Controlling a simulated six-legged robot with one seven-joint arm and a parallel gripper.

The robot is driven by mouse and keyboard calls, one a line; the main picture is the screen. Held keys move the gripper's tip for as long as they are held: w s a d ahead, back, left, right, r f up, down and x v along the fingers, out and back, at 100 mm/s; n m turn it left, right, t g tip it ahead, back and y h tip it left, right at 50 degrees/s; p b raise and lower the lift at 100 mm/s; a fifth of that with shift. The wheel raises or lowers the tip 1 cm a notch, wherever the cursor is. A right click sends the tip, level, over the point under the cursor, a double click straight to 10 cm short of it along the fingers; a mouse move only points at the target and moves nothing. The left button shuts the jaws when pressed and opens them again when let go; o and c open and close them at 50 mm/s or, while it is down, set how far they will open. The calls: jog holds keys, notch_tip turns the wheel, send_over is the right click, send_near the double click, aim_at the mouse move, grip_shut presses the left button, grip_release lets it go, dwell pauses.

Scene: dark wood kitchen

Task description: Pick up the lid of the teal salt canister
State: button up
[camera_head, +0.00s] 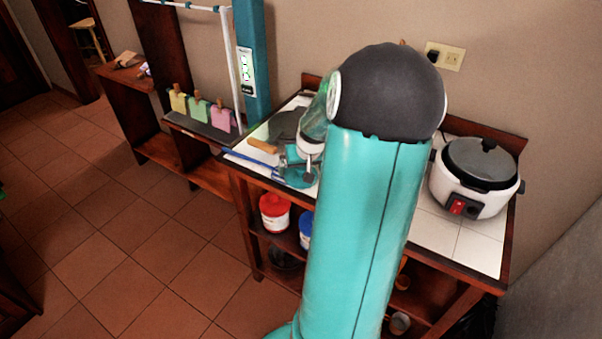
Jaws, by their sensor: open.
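My gripper (297,170), teal and grey, is at the left part of the white-tiled counter, just left of my large teal arm. It is small in the picture and partly covered by my own wrist. Its jaws are open and I see nothing held between them. I cannot clearly make out the teal salt canister or its lid; my arm and gripper cover much of the counter's middle.
A white cooker (468,205) with a dark lid stands on the counter's right. A wooden-handled tool (262,146) and a blue rod (248,163) lie left of my gripper. Red (274,212) and blue (306,229) containers are on the shelf below. The tiled floor (130,240) at left is clear.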

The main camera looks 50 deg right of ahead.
jog(key=shift+w+d+f, duration=0.1)
jog(key=shift+w+f, duration=0.1)
jog(key=shift+f, duration=0.2)
jog(key=shift+c, duration=0.4)
jog(key=c, duration=0.6)
jog(key=shift+r, duration=0.15)
jog(key=shift+c, duration=0.2)
